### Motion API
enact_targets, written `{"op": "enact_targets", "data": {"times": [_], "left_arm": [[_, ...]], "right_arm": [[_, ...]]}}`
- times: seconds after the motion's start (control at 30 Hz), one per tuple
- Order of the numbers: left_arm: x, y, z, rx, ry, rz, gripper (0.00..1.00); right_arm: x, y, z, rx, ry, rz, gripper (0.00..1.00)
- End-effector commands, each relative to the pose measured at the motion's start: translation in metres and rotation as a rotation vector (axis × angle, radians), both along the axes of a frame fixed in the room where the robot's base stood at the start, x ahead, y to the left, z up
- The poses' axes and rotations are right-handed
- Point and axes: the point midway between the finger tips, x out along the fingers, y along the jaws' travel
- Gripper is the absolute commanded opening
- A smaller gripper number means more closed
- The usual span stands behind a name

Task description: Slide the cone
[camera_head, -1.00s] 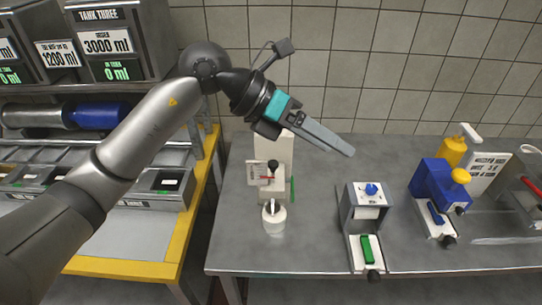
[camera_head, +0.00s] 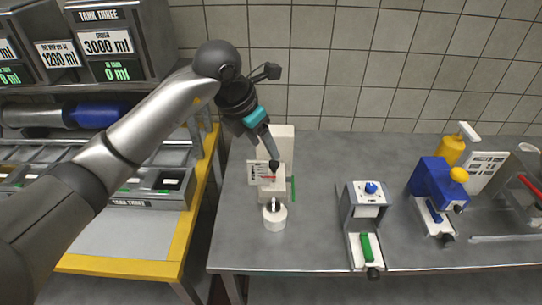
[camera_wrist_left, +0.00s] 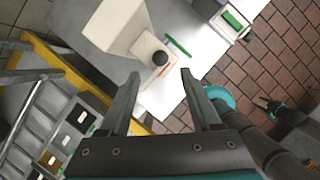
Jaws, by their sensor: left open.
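No part is clearly recognisable as the cone. A white device (camera_head: 284,143) stands at the left of the grey table, with a black knob (camera_head: 274,166) on its front. A round white cup-like piece (camera_head: 274,220) with a dark metal top stands in front of it. My left gripper (camera_head: 271,152) points down just above the knob. In the left wrist view its open fingers (camera_wrist_left: 161,76) point toward the black knob (camera_wrist_left: 160,58), which lies just beyond the gap between the tips.
A grey stand with a blue knob and green block (camera_head: 366,248) is to the right. A blue and yellow device (camera_head: 438,187) stands farther right. A yellow-edged bench (camera_head: 186,240) is on the left. The table between the devices is clear.

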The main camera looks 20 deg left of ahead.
Motion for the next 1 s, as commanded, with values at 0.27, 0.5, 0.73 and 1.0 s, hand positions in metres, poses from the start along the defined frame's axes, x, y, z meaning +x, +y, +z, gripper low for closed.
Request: {"op": "enact_targets", "data": {"times": [0.27, 0.5, 0.73, 1.0], "left_arm": [[0.016, -0.01, -0.046, -0.001, 0.002, -0.001, 0.64], [0.022, -0.012, -0.061, 0.0, 0.0, -0.001, 0.64], [0.022, -0.012, -0.061, 0.0, -0.001, -0.002, 0.64], [0.022, -0.012, -0.061, 0.0, -0.001, -0.001, 0.37]], "right_arm": [[0.0, 0.0, 0.005, 0.0, 0.0, 0.0, 0.5], [0.0, 0.0, 0.006, 0.0, 0.0, 0.0, 0.5], [0.0, 0.0, 0.006, 0.0, 0.0, 0.0, 0.5], [0.0, 0.0, 0.006, 0.0, 0.0, -0.001, 0.5]]}}
